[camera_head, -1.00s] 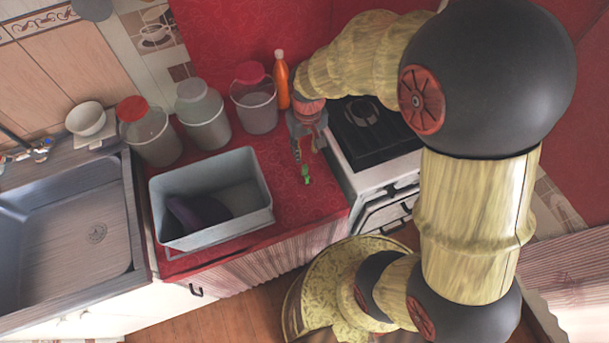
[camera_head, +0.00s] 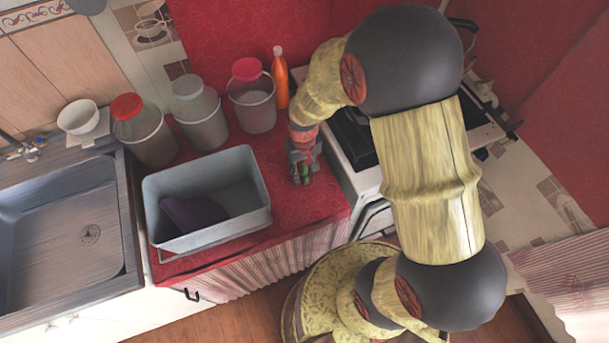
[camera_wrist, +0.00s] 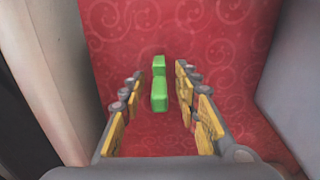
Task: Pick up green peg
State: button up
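The green peg (camera_wrist: 159,90) lies on the red patterned counter, seen in the wrist view as two green blocks in line, one beyond the other. My gripper (camera_wrist: 160,100) is open, with its yellow-padded fingers on the left and right of the peg and a gap on each side. In the head view my gripper (camera_head: 301,180) points down over the counter, to the right of the grey bin. There the gripper hides most of the peg; only a bit of green shows between the fingers.
A grey bin (camera_head: 255,215) with a dark purple object (camera_head: 192,214) inside stands left of my gripper. Several lidded jars and an orange bottle (camera_head: 280,78) stand behind. The stove (camera_head: 345,160) is close on the right. Bare red counter (camera_head: 312,210) lies in front.

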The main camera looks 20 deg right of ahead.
jog(key=shift+r, duration=0.1)
jog(key=c, duration=0.8)
grip_shut()
jog(key=shift+r, duration=0.1)
